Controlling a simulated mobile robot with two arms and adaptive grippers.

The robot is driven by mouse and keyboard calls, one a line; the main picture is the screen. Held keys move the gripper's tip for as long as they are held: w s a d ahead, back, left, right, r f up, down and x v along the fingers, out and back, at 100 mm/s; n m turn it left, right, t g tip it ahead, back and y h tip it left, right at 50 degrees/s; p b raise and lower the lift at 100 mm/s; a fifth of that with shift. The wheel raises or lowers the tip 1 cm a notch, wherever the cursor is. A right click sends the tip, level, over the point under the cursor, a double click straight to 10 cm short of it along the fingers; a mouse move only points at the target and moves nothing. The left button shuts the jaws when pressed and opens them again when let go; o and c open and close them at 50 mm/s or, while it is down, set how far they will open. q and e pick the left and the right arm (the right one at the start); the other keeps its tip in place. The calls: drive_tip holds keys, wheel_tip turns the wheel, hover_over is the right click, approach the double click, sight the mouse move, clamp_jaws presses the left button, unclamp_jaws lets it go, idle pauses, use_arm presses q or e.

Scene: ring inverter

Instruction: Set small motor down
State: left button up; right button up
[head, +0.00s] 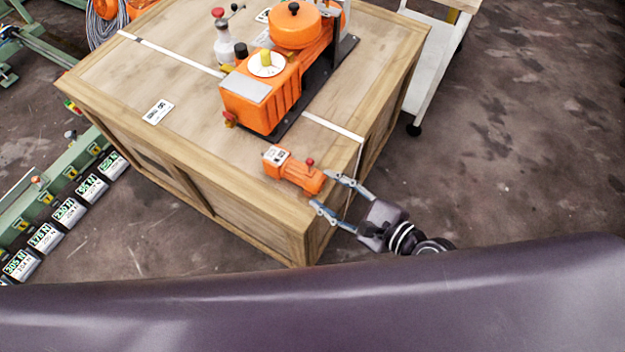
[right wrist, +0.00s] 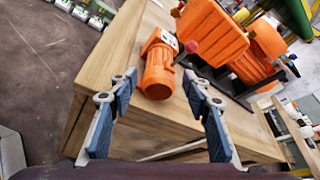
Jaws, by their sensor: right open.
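My left gripper is not in view.
A large orange machine (head: 262,95) on a black base stands behind the motor on the crate. A white label (head: 158,111) and strap lie on the crate top. Green equipment with digital displays (head: 68,211) stands at left. A white cart (head: 430,75) stands behind at right.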

drive_tip(key=s+d+f+n+g+h, duration=0.1)
drive_tip(key=s+d+f+n+h, duration=0.3)
drive_tip(key=f, duration=0.6)
drive_tip(key=s+d+f+n+g+h, duration=0.1)
drive_tip(key=d+f+n, duration=0.2)
drive_tip(key=d+f, duration=0.5)
drive_tip(key=s+d+f+n+g+h, duration=0.2)
drive_tip(key=d+f+n, duration=0.1)
drive_tip(key=f, duration=0.9)
drive_tip(key=s+f+n+g+h, duration=0.1)
drive_tip(key=s+f+n+g, duration=0.2)
drive_tip(key=s, duration=0.9)
drive_tip(key=s+d+f+n+g+h, duration=0.1)
drive_tip(key=s+f+n+g, duration=0.1)
drive_tip(key=s+f+n, duration=0.8)
wheel_tip(320, 180, down, 3)
drive_tip(key=shift+s+d+f+g, duration=0.1)
drive_tip(key=shift+s+d+g, duration=0.25)
drive_tip(key=shift+s, duration=0.65)
drive_tip(key=shift+a, duration=0.1)
